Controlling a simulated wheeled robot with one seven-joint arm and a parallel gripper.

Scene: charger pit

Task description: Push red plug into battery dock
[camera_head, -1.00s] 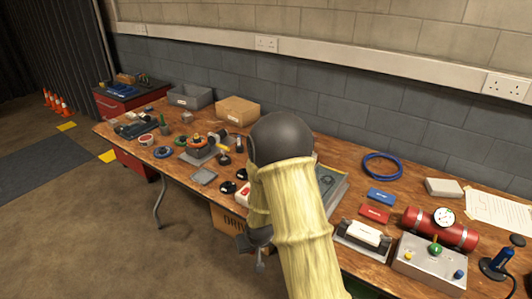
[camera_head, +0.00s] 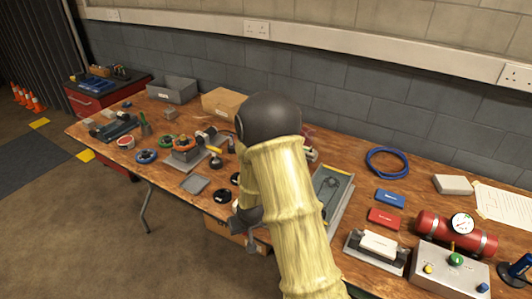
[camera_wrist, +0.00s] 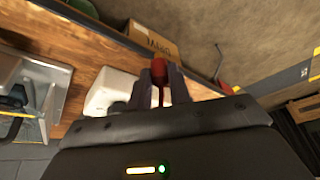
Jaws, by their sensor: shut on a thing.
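In the wrist view my gripper (camera_wrist: 160,92) is shut on the red plug (camera_wrist: 159,70), whose red body shows between the dark fingers. A white block (camera_wrist: 108,92) stands close beside the fingers, near the table edge. It may be the battery dock, but I cannot tell for sure. Whether the plug touches it is not clear. In the head view my arm hides the plug and most of the place around my gripper.
The wooden table (camera_head: 150,178) is crowded. A grey tray with a cable (camera_head: 333,190), red and blue blocks (camera_head: 384,218) and a red cylinder (camera_head: 455,233) lie right of my arm. A cardboard box (camera_wrist: 158,38) sits below the table edge.

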